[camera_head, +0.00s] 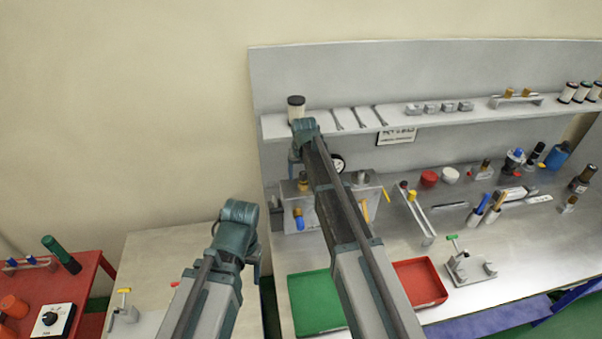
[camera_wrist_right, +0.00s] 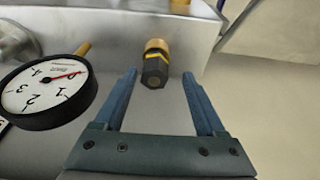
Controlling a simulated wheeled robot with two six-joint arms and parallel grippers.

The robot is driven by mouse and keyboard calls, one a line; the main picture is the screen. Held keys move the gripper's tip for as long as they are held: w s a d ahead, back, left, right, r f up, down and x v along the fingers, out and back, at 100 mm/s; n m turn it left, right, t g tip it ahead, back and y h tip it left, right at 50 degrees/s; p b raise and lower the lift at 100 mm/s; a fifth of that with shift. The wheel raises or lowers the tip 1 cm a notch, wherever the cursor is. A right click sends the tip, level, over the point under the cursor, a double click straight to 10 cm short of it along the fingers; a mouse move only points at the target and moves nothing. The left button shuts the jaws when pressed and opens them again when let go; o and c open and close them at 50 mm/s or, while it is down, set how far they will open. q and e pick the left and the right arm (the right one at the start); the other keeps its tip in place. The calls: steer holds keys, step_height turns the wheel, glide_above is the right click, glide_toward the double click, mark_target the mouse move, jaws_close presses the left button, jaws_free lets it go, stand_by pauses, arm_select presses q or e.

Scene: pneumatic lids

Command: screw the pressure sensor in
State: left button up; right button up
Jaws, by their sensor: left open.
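A hex fitting (camera_wrist_right: 155,65) with a brass end, a yellow band and a black body, possibly the pressure sensor, stands at the grey manifold block (camera_wrist_right: 110,22) in the right wrist view. My right gripper (camera_wrist_right: 161,88) is open, its fingers to either side of the fitting, with gaps showing. Whether the fitting is screwed in cannot be told. In the head view the right gripper (camera_head: 294,165) is above the block (camera_head: 285,190), beside a brass-coloured part (camera_head: 303,181). A blue and brass part (camera_head: 298,218) is at the block's front. My left gripper (camera_head: 256,266) hangs over the left bench's right edge, mostly hidden.
A pressure gauge (camera_wrist_right: 48,92) sits close to the right gripper. Green (camera_head: 315,302) and red (camera_head: 421,284) trays lie in front of the block. A shelf (camera_head: 350,124) runs above. Tools and bottles stand to the right; the left bench top (camera_head: 165,255) is largely bare.

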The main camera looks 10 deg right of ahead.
jaws_close()
steer(key=shift+m+h, duration=0.3)
steer(key=shift+m, duration=0.9)
steer(key=m, duration=0.3)
steer(key=shift+f+m+h, duration=0.1)
steer(key=shift+m+h, duration=0.3)
steer(key=shift+s+d+m+g, duration=0.15)
steer(key=shift+m+g, duration=0.15)
steer(key=shift+m, duration=0.6)
steer(key=m+h, duration=0.1)
steer(key=m, duration=0.3)
steer(key=shift+g, duration=0.4)
steer(key=m+g, duration=0.1)
steer(key=m, duration=0.3)
steer(key=shift+s, duration=0.15)
